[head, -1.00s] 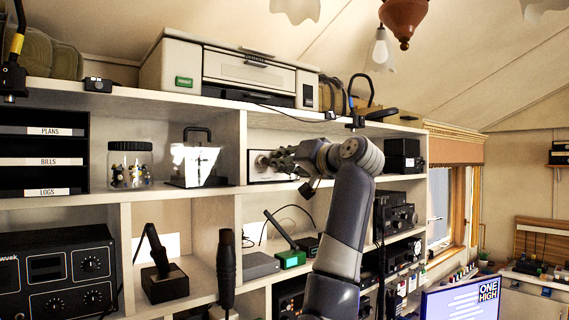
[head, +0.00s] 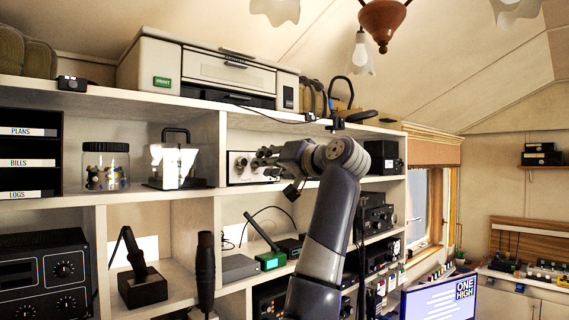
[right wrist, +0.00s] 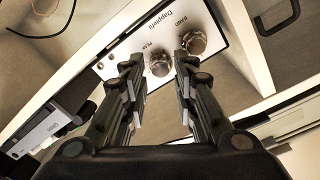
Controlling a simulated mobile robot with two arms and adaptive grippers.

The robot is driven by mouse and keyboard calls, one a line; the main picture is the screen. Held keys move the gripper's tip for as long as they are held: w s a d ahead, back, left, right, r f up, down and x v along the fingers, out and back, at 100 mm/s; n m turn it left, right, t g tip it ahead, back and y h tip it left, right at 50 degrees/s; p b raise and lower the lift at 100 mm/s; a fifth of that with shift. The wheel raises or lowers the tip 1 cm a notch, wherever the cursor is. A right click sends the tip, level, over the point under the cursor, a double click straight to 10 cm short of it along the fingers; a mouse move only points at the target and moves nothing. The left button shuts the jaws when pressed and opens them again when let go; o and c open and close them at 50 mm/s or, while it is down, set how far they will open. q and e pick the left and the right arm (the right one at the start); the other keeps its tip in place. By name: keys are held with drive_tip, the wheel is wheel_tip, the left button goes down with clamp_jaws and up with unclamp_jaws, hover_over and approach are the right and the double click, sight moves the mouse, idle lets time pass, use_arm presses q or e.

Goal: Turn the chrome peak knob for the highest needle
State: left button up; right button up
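The chrome peak knob (right wrist: 160,66) sits on a white panel (right wrist: 130,52) in the right wrist view. A second chrome knob, marked BAND (right wrist: 193,42), is above and right of it. My right gripper (right wrist: 158,60) is open, its fingers on either side of the peak knob; I cannot tell whether they touch it. In the head view the white panel (head: 236,178) is in a cubby, with my right gripper (head: 268,160) in front of it, covering part of it. No needle or meter can be made out. My left gripper is not in view.
Shelf boards and dividers (head: 222,140) close in around the cubby. A green-based device (head: 270,260) is in the cubby below. A printer (head: 205,70) is on top.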

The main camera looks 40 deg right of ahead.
drive_tip(key=s, duration=1)
drive_tip(key=shift+s+d, duration=0.25)
idle(0.9)
